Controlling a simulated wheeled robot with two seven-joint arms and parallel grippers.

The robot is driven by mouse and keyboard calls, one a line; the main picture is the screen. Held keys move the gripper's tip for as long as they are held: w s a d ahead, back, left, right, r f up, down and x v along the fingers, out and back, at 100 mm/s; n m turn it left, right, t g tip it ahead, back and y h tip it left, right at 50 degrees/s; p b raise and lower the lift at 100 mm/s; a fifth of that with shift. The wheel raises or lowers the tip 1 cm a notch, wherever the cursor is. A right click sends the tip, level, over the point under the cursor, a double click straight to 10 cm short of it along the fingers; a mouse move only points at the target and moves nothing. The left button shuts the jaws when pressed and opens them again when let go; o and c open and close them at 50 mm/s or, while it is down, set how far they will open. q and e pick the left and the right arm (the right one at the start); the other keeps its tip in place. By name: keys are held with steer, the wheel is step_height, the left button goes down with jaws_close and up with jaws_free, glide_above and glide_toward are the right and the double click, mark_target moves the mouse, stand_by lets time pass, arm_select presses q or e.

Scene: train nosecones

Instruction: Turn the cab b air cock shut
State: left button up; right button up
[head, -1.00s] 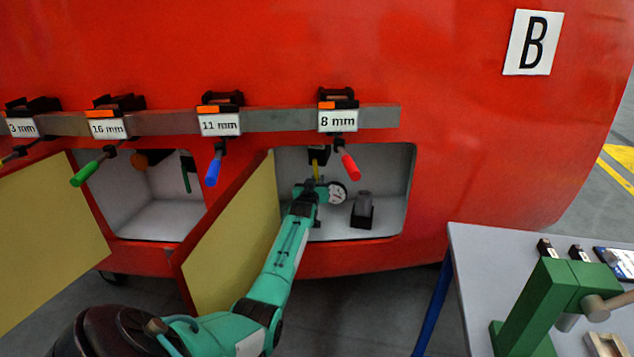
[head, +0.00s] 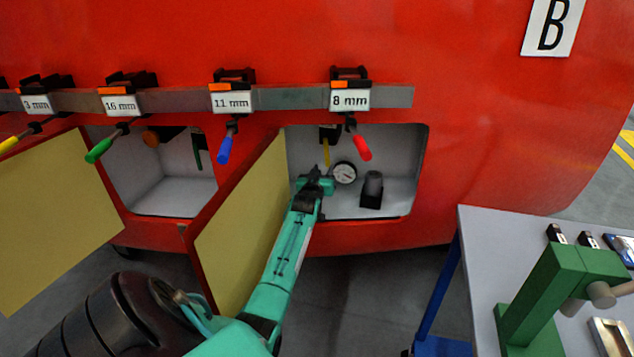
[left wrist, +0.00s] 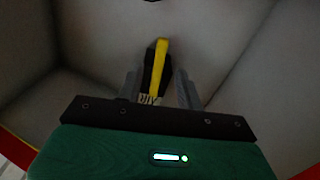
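The air cock's yellow lever (head: 327,152) hangs down from a dark block inside the open right compartment, below the 8 mm label. It also shows in the left wrist view (left wrist: 157,68), long and narrow over a dark piece. My left gripper (head: 319,176) reaches into this compartment, just below the lever in the head view. In the left wrist view its two grey fingers (left wrist: 157,90) stand apart, one on each side of the lever's lower end, with gaps showing. I cannot tell whether they touch it. My right gripper is not in view.
A round gauge (head: 345,173) and a dark fitting (head: 372,189) are right of my gripper. The open yellow door (head: 240,225) stands left of my arm. Colored-handled tools, including a red one (head: 361,147), hang above from a rail (head: 290,98). A table (head: 480,235) is at right.

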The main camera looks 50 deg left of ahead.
arm_select(q)
steer(key=v, duration=0.6)
steer(key=shift+s+d, duration=0.15)
steer(key=shift+s, duration=0.15)
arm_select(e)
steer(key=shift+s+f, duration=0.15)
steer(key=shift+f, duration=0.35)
arm_select(q)
steer(key=shift+c, duration=0.3)
